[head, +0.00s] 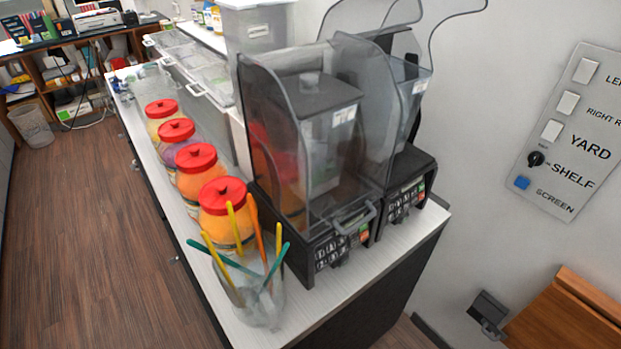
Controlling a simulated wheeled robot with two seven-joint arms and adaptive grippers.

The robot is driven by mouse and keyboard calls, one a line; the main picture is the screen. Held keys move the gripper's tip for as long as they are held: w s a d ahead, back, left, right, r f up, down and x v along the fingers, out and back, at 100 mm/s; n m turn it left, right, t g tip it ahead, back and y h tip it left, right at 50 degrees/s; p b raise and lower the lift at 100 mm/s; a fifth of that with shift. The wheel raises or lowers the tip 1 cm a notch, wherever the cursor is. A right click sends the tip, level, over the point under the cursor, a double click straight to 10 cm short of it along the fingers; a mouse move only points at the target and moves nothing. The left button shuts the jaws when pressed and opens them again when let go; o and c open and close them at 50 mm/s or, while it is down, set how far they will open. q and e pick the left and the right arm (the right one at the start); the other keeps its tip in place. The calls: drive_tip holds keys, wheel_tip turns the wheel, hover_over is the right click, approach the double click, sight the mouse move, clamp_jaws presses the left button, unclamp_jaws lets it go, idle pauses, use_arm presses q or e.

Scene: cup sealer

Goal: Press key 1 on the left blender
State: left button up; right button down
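Two blenders stand side by side at the near right end of the counter, each with a clear sound cover over its jar. The left blender (300,140) is the nearer one, with its cover down over the jar. Its keypad (335,250) is on the front of the black base, with several dark keys and small green and red patches. The labels are too small to read, so I cannot tell which is key 1. The right blender (405,170) is behind it, with its own keypad (406,197). Neither gripper shows in the head view.
A clear container (262,300) with colourful spoons stands at the counter's (340,289) near corner, left of the keypad. Several red-lidded jars (222,215) line the left edge. A switch panel (570,130) is on the right wall. The floor (100,230) at left is clear.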

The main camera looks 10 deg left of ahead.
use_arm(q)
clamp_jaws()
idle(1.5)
